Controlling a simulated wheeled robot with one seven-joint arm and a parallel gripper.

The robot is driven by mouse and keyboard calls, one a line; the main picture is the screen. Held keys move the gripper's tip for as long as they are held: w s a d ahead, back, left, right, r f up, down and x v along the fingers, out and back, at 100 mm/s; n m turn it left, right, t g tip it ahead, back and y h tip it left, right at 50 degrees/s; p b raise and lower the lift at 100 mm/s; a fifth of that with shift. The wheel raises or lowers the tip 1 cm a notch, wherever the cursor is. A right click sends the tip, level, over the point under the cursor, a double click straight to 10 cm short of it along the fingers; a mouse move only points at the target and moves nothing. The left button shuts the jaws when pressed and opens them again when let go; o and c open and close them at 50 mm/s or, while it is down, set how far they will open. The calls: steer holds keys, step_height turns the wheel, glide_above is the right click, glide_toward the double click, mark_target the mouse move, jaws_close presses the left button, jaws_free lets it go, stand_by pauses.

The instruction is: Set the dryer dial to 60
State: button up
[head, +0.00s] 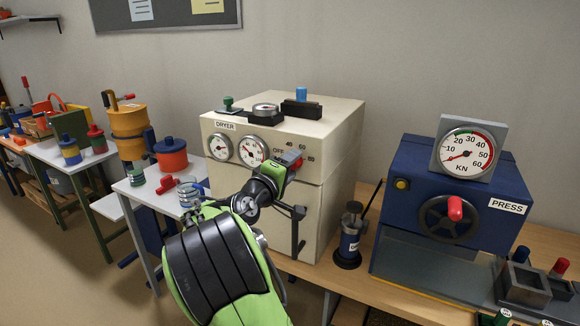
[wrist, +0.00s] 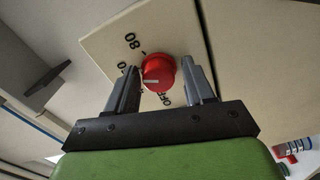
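The cream dryer (head: 330,120) stands on the bench, with its label, two gauges and a dial on the front. The dial's red knob (wrist: 158,72) lies between the two fingers of my gripper (wrist: 160,80) in the wrist view. A narrow gap shows on each side, so the fingers look open around it. The knob's white mark points left, toward the left finger, which hides part of the scale. "80" and "OFF" are readable there; another number is partly covered. In the head view, my gripper (head: 291,163) covers most of the knob; OFF, 40, 60 and 80 show around it.
A dark hand tool (head: 349,235) stands on the bench right of the dryer. The blue press (head: 405,215) with its gauge and red-handled wheel is farther right. Small items lie on the dryer top. A side table (head: 140,190) with a red-orange pot is at left.

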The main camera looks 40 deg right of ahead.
steer(key=shift+o, duration=0.6)
steer(key=shift+r, duration=0.1)
steer(key=v, duration=1.5)
steer(key=shift+a+p, duration=0.35)
steer(key=shift+a, duration=0.05)
steer(key=shift+s, duration=0.1)
